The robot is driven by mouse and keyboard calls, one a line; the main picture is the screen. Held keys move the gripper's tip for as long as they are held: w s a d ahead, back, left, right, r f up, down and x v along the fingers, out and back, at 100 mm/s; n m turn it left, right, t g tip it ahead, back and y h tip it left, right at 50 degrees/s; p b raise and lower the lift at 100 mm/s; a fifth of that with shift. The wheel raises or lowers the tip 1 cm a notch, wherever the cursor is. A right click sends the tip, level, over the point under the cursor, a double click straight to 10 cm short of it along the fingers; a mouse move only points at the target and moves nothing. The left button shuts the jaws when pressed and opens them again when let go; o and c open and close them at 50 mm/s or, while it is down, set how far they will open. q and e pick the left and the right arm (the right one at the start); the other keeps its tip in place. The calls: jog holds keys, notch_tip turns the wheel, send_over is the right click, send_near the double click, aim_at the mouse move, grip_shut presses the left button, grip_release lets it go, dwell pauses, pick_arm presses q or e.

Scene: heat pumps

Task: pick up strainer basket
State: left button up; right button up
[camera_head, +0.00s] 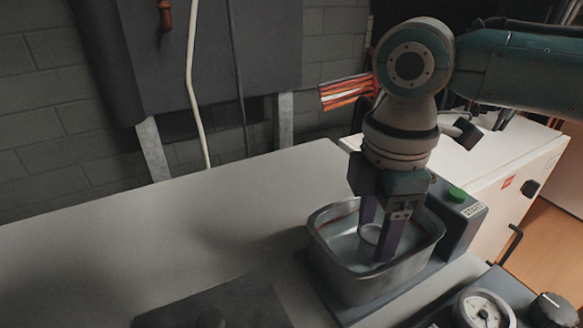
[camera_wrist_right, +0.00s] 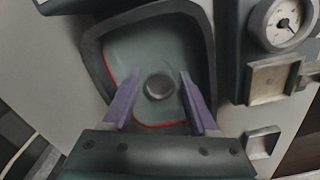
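A small round grey cup-like piece, which looks like the strainer basket (camera_head: 370,233), sits inside an open metal basin (camera_head: 360,288). In the right wrist view the round piece (camera_wrist_right: 158,86) lies near the middle of the basin floor (camera_wrist_right: 150,50), between two purple fingers. My right gripper (camera_head: 377,241) points down into the basin, its fingers apart on either side of the round piece. Gaps show between the fingers and the piece in the wrist view, so it is not gripped. The near finger hides part of it in the head view. My left gripper is not in view.
The basin stands on a dark base with a green button (camera_head: 457,194) at its right. A round gauge (camera_head: 484,310) and a black knob (camera_head: 553,308) are at the bottom right. A dark plate (camera_head: 250,300) lies at the bottom. The grey tabletop (camera_head: 130,240) is clear at left.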

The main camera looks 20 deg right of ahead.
grip_shut()
jog(key=shift+r, duration=0.15)
dwell(0.4)
